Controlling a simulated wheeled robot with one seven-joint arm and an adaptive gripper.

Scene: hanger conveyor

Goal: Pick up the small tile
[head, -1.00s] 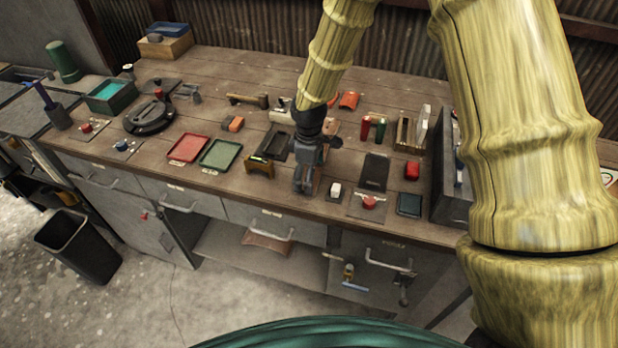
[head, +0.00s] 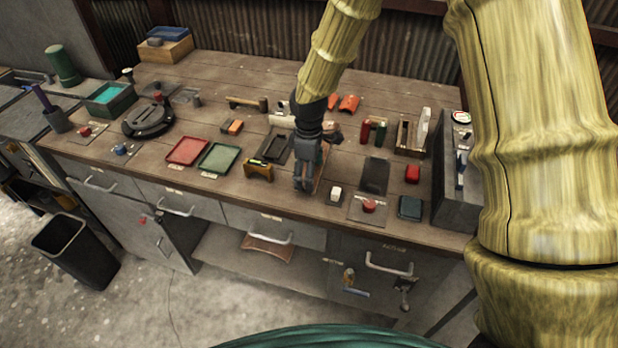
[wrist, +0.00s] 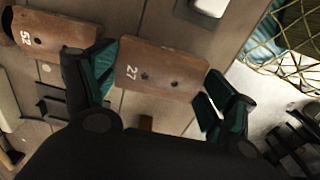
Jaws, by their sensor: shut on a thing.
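A brown tile marked 27 (wrist: 158,74) with two dark holes lies between the two fingers of my gripper (wrist: 157,86) in the wrist view. The fingers are at its two short ends and my gripper is shut on it. In the head view my gripper (head: 304,185) points down near the front edge of the bench. The tile cannot be made out clearly there. A second brown piece marked 52 (wrist: 52,32) lies to the left in the wrist view, apart from the fingers.
A white block (head: 335,193) and a red button on a plate (head: 368,206) are just right of my gripper. A yellow-brown holder (head: 258,172) and a green tray (head: 219,157) are to its left. The bench front edge is close.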

